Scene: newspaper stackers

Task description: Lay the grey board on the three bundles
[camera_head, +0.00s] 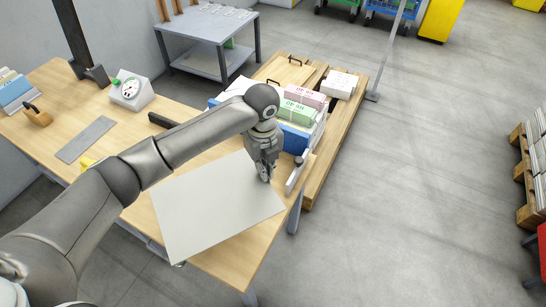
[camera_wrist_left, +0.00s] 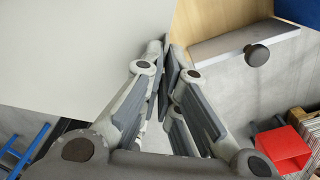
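The grey board (camera_head: 212,205) is a large, flat, pale sheet over the front end of the wooden table, reaching past its front edge; I cannot tell if it rests on the table. My left gripper (camera_head: 264,176) is at the board's right edge, its fingers nearly together and apparently shut on that edge. In the left wrist view, the fingertips (camera_wrist_left: 172,62) meet the edge of the board (camera_wrist_left: 75,50). A green bundle (camera_head: 291,111) and a pink bundle (camera_head: 306,97) lie side by side beyond the gripper. My forearm partly hides the area left of them. My right gripper is not in view.
The wooden table (camera_head: 52,90) carries a dial scale (camera_head: 131,92) and a grey strip (camera_head: 86,139). White bundles (camera_head: 340,84) lie on a wooden pallet (camera_head: 345,118) behind. A grey side table (camera_head: 207,59) stands at the back.

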